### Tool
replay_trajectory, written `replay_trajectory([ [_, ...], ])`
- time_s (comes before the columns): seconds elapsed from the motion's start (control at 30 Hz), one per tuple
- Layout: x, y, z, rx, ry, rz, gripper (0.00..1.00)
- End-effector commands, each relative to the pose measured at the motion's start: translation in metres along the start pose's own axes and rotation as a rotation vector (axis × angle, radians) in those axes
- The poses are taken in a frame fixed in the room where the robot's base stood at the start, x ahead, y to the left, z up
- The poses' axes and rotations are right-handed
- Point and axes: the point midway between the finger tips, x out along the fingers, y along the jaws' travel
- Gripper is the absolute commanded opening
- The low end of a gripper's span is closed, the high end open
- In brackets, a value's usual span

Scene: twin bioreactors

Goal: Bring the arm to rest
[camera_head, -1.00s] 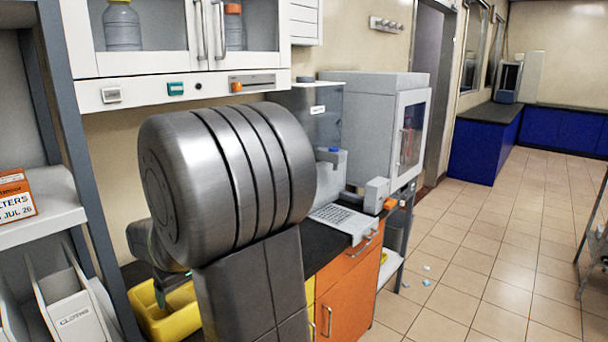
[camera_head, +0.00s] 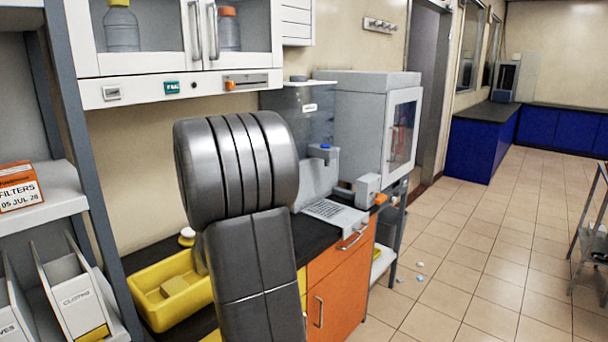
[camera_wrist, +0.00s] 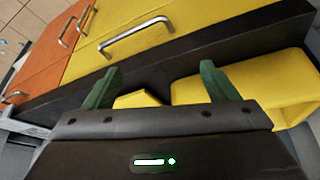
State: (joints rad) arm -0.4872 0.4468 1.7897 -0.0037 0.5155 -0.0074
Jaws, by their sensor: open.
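My arm stands in front of the bench in the head view, its large grey joint covering part of the worktop. My gripper (camera_wrist: 158,88) shows in the wrist view with its two green fingers apart and nothing between them. It is over the dark worktop edge, by the yellow tray (camera_wrist: 275,92) and above the yellow drawer fronts. In the head view the gripper itself is hidden behind my arm.
The yellow tray (camera_head: 158,312) sits on the dark worktop (camera_head: 312,240) left of my arm. A shelf with a filters box (camera_head: 18,188) is at left. The tiled floor at right is mostly clear.

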Motion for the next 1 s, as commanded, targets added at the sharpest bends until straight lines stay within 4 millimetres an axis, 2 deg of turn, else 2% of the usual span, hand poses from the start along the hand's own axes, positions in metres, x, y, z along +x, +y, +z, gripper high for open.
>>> replay_trajectory([
  [0.1, 0.006, 0.011, 0.003, 0.030, 0.000, 0.012, 0.80],
  [0.3, 0.009, 0.017, 0.004, 0.046, 0.000, 0.019, 0.80],
  [0.73, 0.007, 0.017, 0.007, 0.050, 0.001, 0.017, 0.80],
  [1.0, -0.005, 0.013, 0.023, 0.074, -0.001, 0.001, 0.80],
])
